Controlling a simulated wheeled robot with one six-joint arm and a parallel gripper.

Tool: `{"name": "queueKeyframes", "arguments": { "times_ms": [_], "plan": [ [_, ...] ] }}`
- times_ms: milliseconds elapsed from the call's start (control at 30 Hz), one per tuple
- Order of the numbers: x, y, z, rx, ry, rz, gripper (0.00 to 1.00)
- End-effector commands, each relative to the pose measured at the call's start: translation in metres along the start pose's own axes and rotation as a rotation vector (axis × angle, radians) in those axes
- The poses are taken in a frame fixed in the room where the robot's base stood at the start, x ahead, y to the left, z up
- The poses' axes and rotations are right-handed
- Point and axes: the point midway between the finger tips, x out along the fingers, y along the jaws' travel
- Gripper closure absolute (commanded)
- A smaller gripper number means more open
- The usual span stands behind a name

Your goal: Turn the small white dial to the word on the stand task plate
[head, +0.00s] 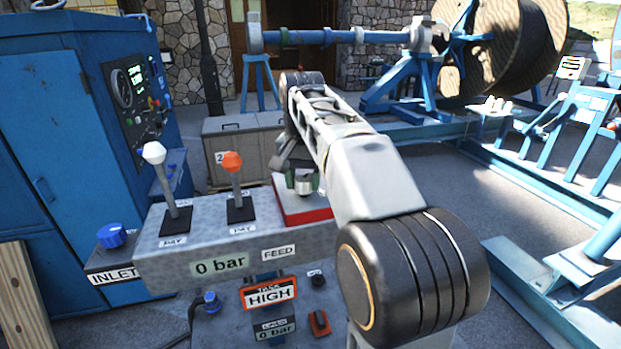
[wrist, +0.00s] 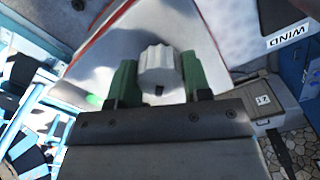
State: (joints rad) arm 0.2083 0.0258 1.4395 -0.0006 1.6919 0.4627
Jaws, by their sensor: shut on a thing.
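The small white dial (wrist: 158,66) is a ridged knob with a dark mark on its near side, in the middle of the wrist view. My gripper (wrist: 157,80) has a green finger on each side of it and is shut on it. In the head view my gripper (head: 304,182) is above a white and red box (head: 302,213), partly behind my arm. The words around the dial are hidden or unreadable, so I cannot tell its setting. The task plate (head: 268,293) on the stand reads HIGH in an orange frame.
A grey console carries a white-topped lever (head: 154,155) and an orange-topped lever (head: 232,164) left of my gripper. A 0 bar plate (head: 220,264) is on its front. A blue knob (head: 111,235) is by INLET. A blue cabinet (head: 60,150) stands at left.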

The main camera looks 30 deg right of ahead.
Motion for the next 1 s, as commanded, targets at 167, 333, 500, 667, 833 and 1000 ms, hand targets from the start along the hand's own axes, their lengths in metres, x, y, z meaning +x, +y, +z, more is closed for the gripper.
{"name": "queueKeyframes", "arguments": {
  "times_ms": [167,333,500,667,833,1000],
  "plan": [
    [-0.0015,0.0064,-0.0014,0.010,0.001,-0.001,0.79],
    [-0.0032,0.0081,0.0004,0.063,-0.001,-0.005,0.79],
    [-0.0039,0.0091,0.0003,0.182,-0.003,-0.005,0.79],
    [-0.0039,0.0103,0.0005,0.320,-0.006,-0.004,0.79],
    [-0.0039,0.0116,0.0006,0.464,-0.006,-0.005,0.79],
    [-0.0039,0.0132,0.0009,0.590,-0.007,-0.006,0.79]
  ]
}}
